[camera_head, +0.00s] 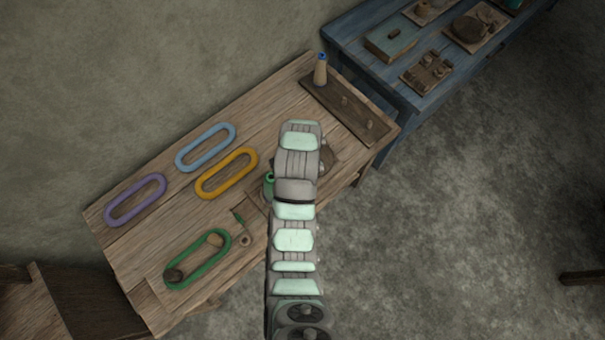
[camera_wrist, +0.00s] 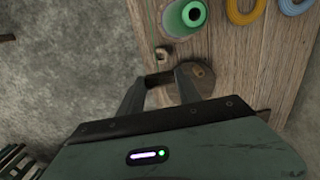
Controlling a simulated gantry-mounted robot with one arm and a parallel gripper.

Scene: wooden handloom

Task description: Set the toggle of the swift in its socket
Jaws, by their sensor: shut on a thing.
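My gripper (camera_wrist: 160,80) is low over the front edge of the wooden table in the wrist view. Its two fingers are a little apart and shut on a small dark piece between the tips, which I take to be the toggle; it is mostly hidden. A small brown block (camera_wrist: 162,54) lies just beyond the fingertips and may be the socket, but I cannot tell. A round wooden piece (camera_wrist: 204,73) is beside the right finger, partly covered by it. In the head view my arm hides the gripper and the toggle.
A green spool (camera_wrist: 186,14) stands near the gripper; it also shows in the head view (camera_head: 269,186). Purple (camera_head: 135,200), blue (camera_head: 206,147) and yellow (camera_head: 227,173) hanks lie left. A green hank (camera_head: 197,260) loops around two pegs. A peg board (camera_head: 345,108) is at the far end.

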